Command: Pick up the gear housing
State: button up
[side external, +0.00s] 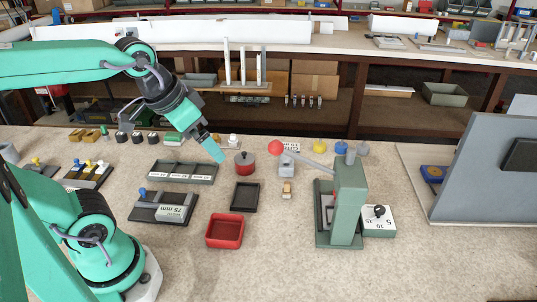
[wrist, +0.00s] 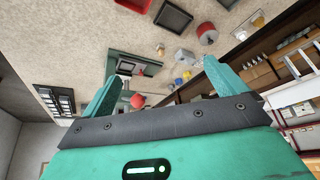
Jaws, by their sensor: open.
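I cannot tell for sure which object is the gear housing. One candidate is a small grey block with a raised round top (side external: 286,163), standing on the bench left of the green lever press; it also shows in the wrist view (wrist: 183,57), between the fingers. Another is a round red and dark grey piece (side external: 244,165), seen in the wrist view (wrist: 207,34) beyond the right fingertip. My gripper (side external: 219,156) is just left of the round piece in the side view, above the bench. In the wrist view my gripper (wrist: 160,68) is open, with nothing held.
The green lever press (side external: 349,205) has an arm with a red knob (side external: 275,148) reaching toward the grey block. A dark tray (side external: 245,196) and a red tray (side external: 225,231) lie in front. A grey panel (side external: 490,165) stands right. The front right bench is clear.

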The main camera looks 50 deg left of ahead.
jog(key=w+a+m+g, duration=0.1)
jog(key=w+m, duration=0.1)
jog(key=w, duration=0.8)
jog(key=m+g, duration=0.4)
jog(key=m, duration=0.2)
send_over(287, 160)
jog(key=f, duration=1.6)
jog(key=shift+s+f, duration=0.25)
jog(key=shift+f, duration=0.1)
jog(key=shift+w+a+f, duration=0.1)
jog(key=shift+w+f, duration=0.1)
jog(key=shift+f, duration=1.45)
jog(key=shift+f, duration=0.15)
jog(key=shift+f, duration=2.45)
